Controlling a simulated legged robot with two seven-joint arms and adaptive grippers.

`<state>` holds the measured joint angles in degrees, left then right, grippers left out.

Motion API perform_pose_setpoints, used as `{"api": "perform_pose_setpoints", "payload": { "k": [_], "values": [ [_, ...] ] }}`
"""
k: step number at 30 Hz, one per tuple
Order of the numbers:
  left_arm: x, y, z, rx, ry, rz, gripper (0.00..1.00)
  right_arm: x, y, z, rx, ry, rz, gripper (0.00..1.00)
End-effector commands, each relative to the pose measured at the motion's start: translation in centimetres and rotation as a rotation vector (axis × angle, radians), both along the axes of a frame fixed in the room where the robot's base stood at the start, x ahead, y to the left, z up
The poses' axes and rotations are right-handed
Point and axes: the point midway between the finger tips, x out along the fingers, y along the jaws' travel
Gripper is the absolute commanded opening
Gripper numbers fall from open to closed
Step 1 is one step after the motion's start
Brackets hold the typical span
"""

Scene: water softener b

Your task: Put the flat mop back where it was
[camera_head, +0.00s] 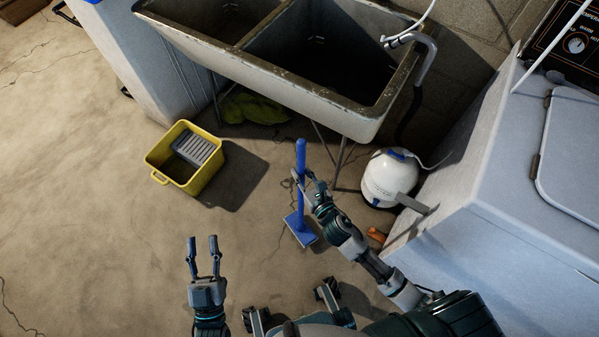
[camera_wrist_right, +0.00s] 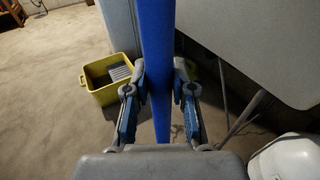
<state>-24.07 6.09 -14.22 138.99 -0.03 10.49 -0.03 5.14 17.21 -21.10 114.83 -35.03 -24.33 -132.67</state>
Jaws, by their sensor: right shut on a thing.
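The flat mop (camera_head: 300,163) is blue, with an upright handle and a flat blue head (camera_head: 300,228) low at the floor; I cannot tell whether the head touches it. My right gripper (camera_head: 306,182) is shut on the mop's handle. In the right wrist view the blue handle (camera_wrist_right: 157,60) runs between both fingers of the right gripper (camera_wrist_right: 158,88). My left gripper (camera_head: 203,243) is open and empty, its fingers apart over the bare floor, left of the mop.
A yellow bucket (camera_head: 163,183) with a grey wringer stands left of the mop. A double sink (camera_head: 290,95) on thin legs is behind. A white tank (camera_head: 388,180) and a pale appliance (camera_head: 470,250) are at right. The left floor is clear.

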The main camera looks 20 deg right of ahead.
Motion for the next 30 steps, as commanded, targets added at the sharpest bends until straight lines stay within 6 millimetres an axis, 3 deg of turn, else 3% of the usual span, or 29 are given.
{"api": "perform_pose_setpoints", "payload": {
  "k": [5,18,29,30],
  "values": [
    [-0.4,0.0,0.7,-0.019,-0.058,0.001,0.40,1.5,-0.2,-0.1,0.000,-0.003,0.000,0.00],
    [-4.0,0.8,4.0,-0.135,-0.399,0.010,0.40,1.5,-0.3,-3.6,0.003,0.000,0.000,0.00],
    [-4.3,0.9,4.4,-0.142,-0.422,0.010,0.40,1.5,-0.3,-3.6,0.001,-0.003,0.000,0.00],
    [-4.2,0.9,4.4,-0.142,-0.422,0.010,0.40,1.5,-0.3,-3.7,0.001,0.000,-0.001,0.34]
  ]
}}
